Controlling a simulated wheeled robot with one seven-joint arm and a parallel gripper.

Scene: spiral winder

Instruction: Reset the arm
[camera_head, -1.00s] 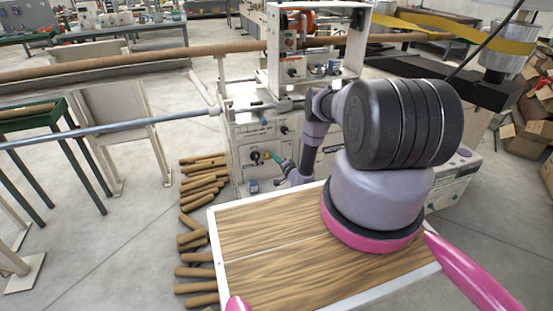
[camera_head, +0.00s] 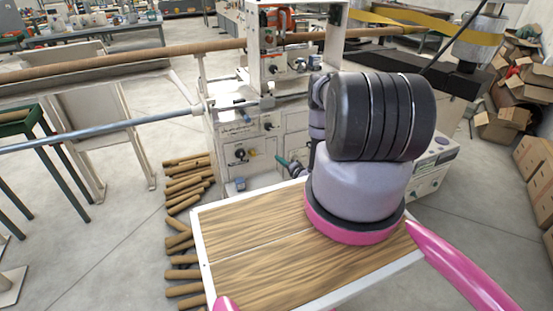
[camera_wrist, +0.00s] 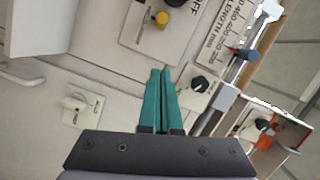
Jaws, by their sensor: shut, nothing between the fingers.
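In the wrist view the two teal fingers of my gripper (camera_wrist: 160,72) are together and hold nothing. They point at the machine's panel, between a black knob (camera_wrist: 200,84) on the right and a white knob (camera_wrist: 74,103) on the left. A yellow button (camera_wrist: 162,18) is beyond the tips. I cannot tell how far the tips are from the panel. My arm's large joints hide part of the machine in the head view.
My wooden-topped base stands before the machine. Several brown tubes (camera_head: 186,185) lie on the floor to its left. A steel bar (camera_head: 100,132) and a long brown tube (camera_head: 130,63) run leftward. Cardboard boxes (camera_head: 535,175) stand at right.

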